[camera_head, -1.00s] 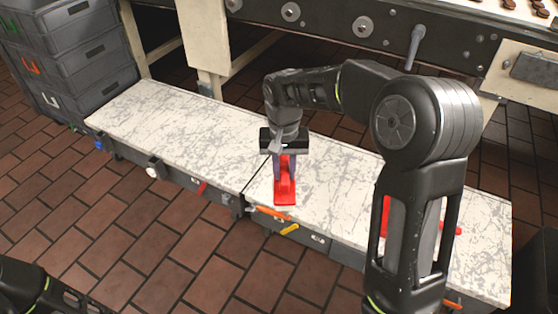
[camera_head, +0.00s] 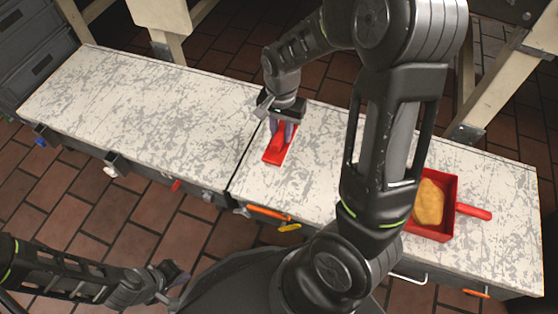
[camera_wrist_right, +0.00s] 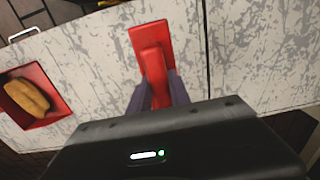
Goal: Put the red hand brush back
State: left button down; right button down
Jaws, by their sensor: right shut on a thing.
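The red hand brush (camera_head: 274,156) is at the middle of the speckled white worktop (camera_head: 130,105), just right of the seam. My right gripper (camera_head: 283,130) is above it, shut on its handle. The right wrist view shows the brush (camera_wrist_right: 154,60) between the two purple-grey fingers (camera_wrist_right: 157,92). I cannot tell whether the brush touches the worktop. My left gripper (camera_head: 172,280) is low at the left, in front of the worktop, away from the brush. Its finger gap is unclear.
A red dustpan (camera_head: 450,188) holding a golden-brown piece lies to the right, partly behind my right arm; it also shows in the wrist view (camera_wrist_right: 60,103). Orange (camera_head: 268,213) and yellow (camera_head: 289,227) handles are on the front edge. The worktop's left part is clear.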

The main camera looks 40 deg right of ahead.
jog(key=shift+f, duration=0.1)
jog(key=shift+f+b, duration=1.1)
jog(key=shift+f, duration=1.3)
jog(key=shift+f+b, duration=1.2)
jog(key=shift+f, duration=1.3)
jog(key=shift+f, duration=0.1)
jog(key=shift+f, duration=0.1)
jog(key=c, duration=1.2)
grip_release()
